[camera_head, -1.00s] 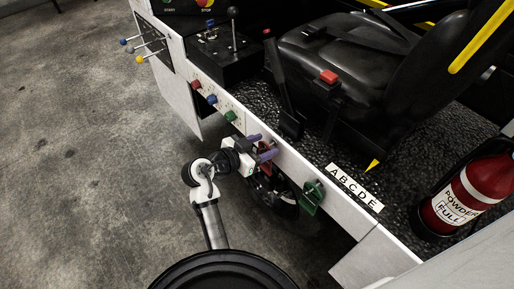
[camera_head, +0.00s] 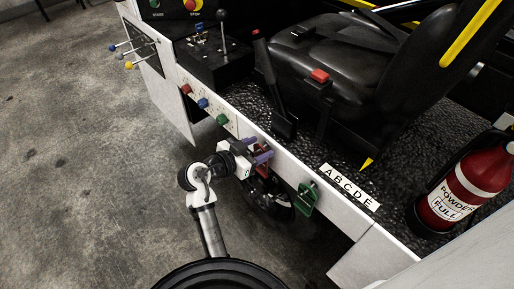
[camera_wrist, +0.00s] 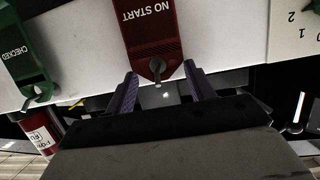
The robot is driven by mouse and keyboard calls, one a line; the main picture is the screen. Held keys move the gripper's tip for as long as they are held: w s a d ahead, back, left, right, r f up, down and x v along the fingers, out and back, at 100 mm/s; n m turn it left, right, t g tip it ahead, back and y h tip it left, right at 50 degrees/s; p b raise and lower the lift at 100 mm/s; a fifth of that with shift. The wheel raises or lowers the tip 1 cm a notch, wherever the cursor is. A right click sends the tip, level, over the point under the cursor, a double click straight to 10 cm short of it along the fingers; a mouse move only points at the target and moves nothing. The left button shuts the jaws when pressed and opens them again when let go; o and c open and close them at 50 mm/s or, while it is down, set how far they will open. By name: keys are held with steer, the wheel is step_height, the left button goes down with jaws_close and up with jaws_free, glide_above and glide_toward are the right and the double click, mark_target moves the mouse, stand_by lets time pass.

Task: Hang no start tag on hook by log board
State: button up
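The red NO START tag (camera_wrist: 150,30) shows upside down in the wrist view, flat against the white side panel, with a hook or ring at its narrow end (camera_wrist: 157,68). In the head view it is a small dark red patch (camera_head: 262,166), partly hidden by my gripper. My gripper (camera_wrist: 160,72) is open, its two purple fingers apart, one on each side of the tag's narrow end. I cannot tell whether they touch it. My gripper also shows in the head view (camera_head: 262,150) at the panel edge. The log board cannot be made out for certain.
A green CHECKED tag (camera_wrist: 27,60) hangs beside the red one, also in the head view (camera_head: 307,198). A fire extinguisher (camera_head: 452,195) stands at right. Open concrete floor (camera_head: 70,170) lies left.

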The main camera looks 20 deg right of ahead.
steer(key=o, duration=0.5)
steer(key=b+v, duration=0.2)
steer(key=v, duration=1.1)
steer(key=shift+s+a+r, duration=0.2)
steer(key=shift+a, duration=0.15)
